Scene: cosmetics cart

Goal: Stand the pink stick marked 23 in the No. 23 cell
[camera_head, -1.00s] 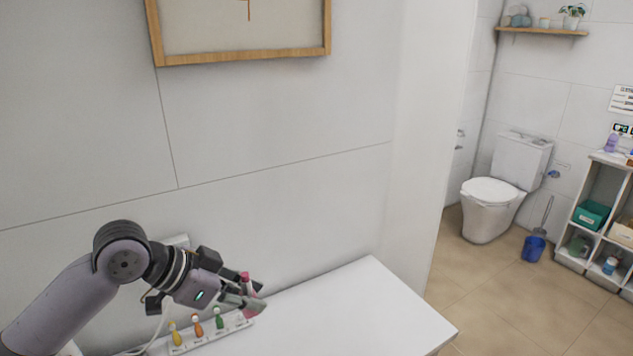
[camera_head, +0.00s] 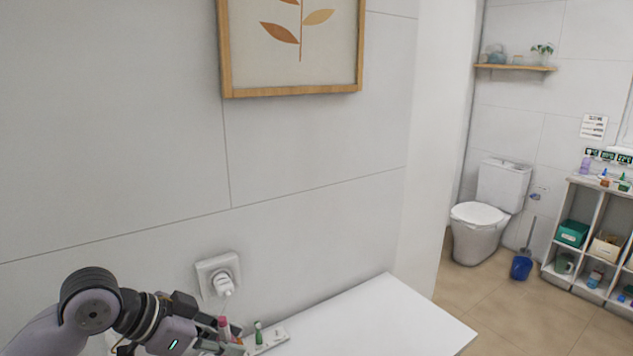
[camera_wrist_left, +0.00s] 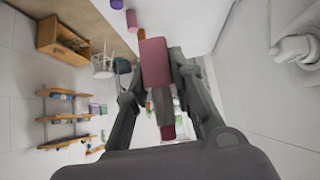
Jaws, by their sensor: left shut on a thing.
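My left gripper (camera_head: 232,345) is shut on a pink stick (camera_head: 224,326) at the bottom of the head view. In the left wrist view the pink stick (camera_wrist_left: 155,62) sits between the two fingers (camera_wrist_left: 162,80), with a darker red end toward the palm. Its number cannot be read. A white rack (camera_head: 274,340) lies on the white counter just right of the gripper, with a green-topped piece (camera_head: 258,333) standing in it. The rest of the rack is hidden or out of frame. The No. 23 cell cannot be identified. My right gripper is out of view.
The white counter (camera_head: 380,315) is clear to the right of the rack. At far right a shelf unit (camera_head: 592,205) has small bottles on top, under dark signs (camera_head: 607,157) too small to read. A toilet stands behind.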

